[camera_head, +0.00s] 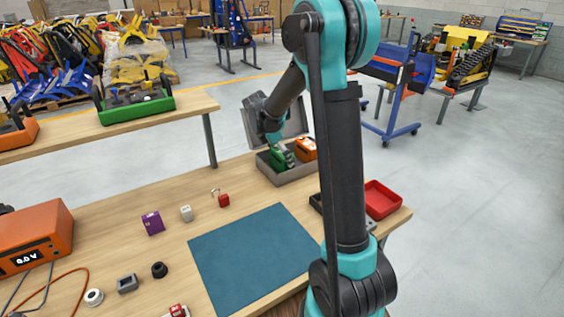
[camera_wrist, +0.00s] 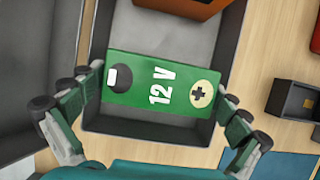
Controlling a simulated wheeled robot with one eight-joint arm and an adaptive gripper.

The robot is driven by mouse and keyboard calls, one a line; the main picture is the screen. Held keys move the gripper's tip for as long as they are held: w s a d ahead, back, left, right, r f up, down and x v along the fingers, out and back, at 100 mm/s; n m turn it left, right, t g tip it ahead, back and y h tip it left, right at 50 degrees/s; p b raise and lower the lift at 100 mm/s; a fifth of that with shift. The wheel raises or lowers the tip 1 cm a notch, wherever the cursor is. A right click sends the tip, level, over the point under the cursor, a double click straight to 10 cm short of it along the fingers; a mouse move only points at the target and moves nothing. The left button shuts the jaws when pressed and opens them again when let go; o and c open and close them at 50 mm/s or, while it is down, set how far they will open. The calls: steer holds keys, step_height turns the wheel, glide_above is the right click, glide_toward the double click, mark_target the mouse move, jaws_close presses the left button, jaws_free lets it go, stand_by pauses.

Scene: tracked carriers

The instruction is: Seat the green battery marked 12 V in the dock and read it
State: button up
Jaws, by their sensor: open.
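The green battery marked 12 V (camera_wrist: 140,83) lies in a grey bin (camera_wrist: 145,128); its label, a plus mark and a black terminal face up in the wrist view. In the head view the green battery (camera_head: 280,160) and the bin (camera_head: 288,178) show past my arm. My gripper (camera_wrist: 160,90) is open, with its fingers at either end of the battery; I cannot tell whether they touch it. A dark block with a copper-coloured contact (camera_wrist: 296,100), perhaps the dock, sits right of the bin. An orange meter (camera_head: 38,236) reads 0.0 V.
An orange battery (camera_head: 306,148) shares the bin. A red tray (camera_head: 381,198) stands at the table's right. A blue mat (camera_head: 254,258) covers the middle front. A purple block (camera_head: 153,223), a red padlock (camera_head: 223,200) and other small items lie left of it.

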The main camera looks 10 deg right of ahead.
steer(key=shift+f, duration=0.1)
steer(key=c, duration=1.4)
steer(key=shift+c, duration=0.7)
